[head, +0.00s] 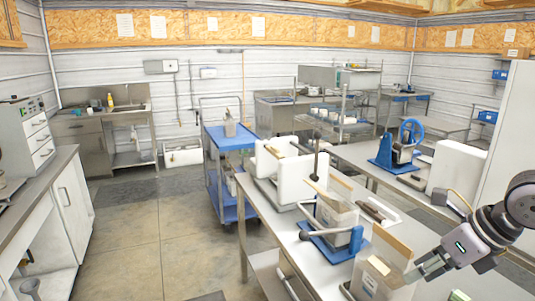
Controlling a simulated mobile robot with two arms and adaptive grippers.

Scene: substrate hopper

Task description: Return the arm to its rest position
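My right arm comes in from the right edge, over the front right of the steel table (262,222). Its gripper (424,267) points left, beside an open-topped translucent container (372,283) with a tan board standing in it. The fingertips overlap the container's right side in the picture. I cannot tell whether they touch it or how wide the fingers are apart. I see nothing held in the gripper. My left gripper is not in view.
A blue-based press (322,240) with a lever and another container stands left of the gripper. White blocks (289,180) sit at the table's far end. A blue cart (232,137) stands beyond. The floor (150,240) between table and left counter (40,205) is largely clear.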

